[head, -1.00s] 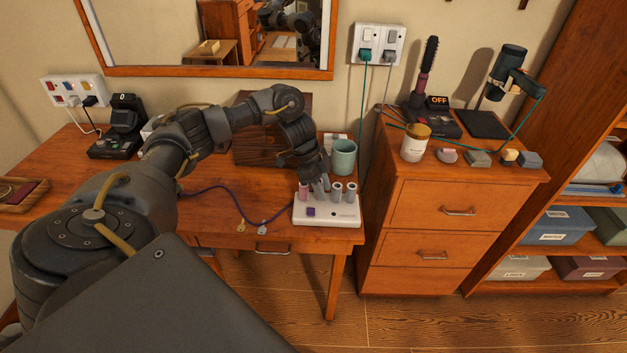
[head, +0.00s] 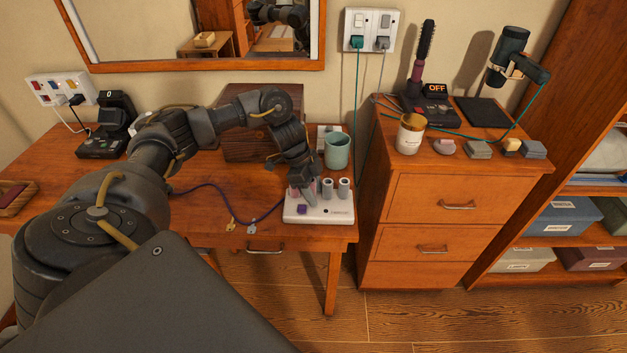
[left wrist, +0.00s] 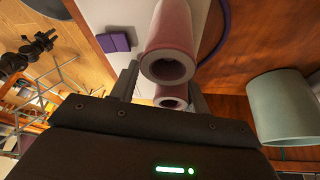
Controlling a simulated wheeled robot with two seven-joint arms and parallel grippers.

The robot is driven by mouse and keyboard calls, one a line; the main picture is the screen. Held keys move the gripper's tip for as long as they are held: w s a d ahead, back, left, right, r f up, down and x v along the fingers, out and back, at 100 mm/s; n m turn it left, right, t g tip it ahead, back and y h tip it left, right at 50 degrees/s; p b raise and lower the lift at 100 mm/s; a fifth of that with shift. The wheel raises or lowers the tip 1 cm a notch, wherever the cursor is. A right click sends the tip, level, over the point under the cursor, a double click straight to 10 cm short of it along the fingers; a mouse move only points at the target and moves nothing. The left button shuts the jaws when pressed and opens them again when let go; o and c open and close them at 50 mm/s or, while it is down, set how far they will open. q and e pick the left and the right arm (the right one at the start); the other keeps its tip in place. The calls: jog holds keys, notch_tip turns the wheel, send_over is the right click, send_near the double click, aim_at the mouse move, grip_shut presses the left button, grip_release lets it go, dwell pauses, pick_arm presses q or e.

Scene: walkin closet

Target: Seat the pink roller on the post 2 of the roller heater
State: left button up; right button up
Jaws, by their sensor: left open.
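The roller heater (head: 335,214) is a white block with a purple square (head: 302,209) at the front right of the desk. Two grey rollers (head: 327,188) (head: 344,188) stand upright on it. My left gripper (head: 303,191) points down over the heater's left part and hides most of what stands there. A second pinkish roller end (left wrist: 172,97) shows between the fingers. I cannot tell whether the fingers touch either one. My right gripper is not seen.
A teal mug (head: 338,152) stands right behind the heater; it also shows in the left wrist view (left wrist: 285,108). A purple cord (head: 220,190) runs along the desk to the left. A drawer cabinet (head: 440,190) stands to the right, past a gap.

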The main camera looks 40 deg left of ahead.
pick_arm(q)
jog(key=shift+s+a+f, duration=0.15)
jog(key=shift+f, duration=0.25)
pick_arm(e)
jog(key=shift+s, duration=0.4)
pick_arm(q)
jog(key=shift+a, duration=0.1)
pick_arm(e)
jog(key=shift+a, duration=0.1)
pick_arm(q)
jog(key=shift+a+r, duration=0.15)
jog(key=shift+r, duration=0.15)
jog(key=v, duration=0.3)
jog(key=shift+w+a+r, duration=0.2)
jog(key=shift+w+a, duration=0.05)
jog(key=shift+w, duration=0.05)
jog(key=d+p+v, duration=0.1)
jog(key=v, duration=0.6)
jog(key=shift+s+r+p, duration=0.25)
jog(key=shift+p, duration=0.15)
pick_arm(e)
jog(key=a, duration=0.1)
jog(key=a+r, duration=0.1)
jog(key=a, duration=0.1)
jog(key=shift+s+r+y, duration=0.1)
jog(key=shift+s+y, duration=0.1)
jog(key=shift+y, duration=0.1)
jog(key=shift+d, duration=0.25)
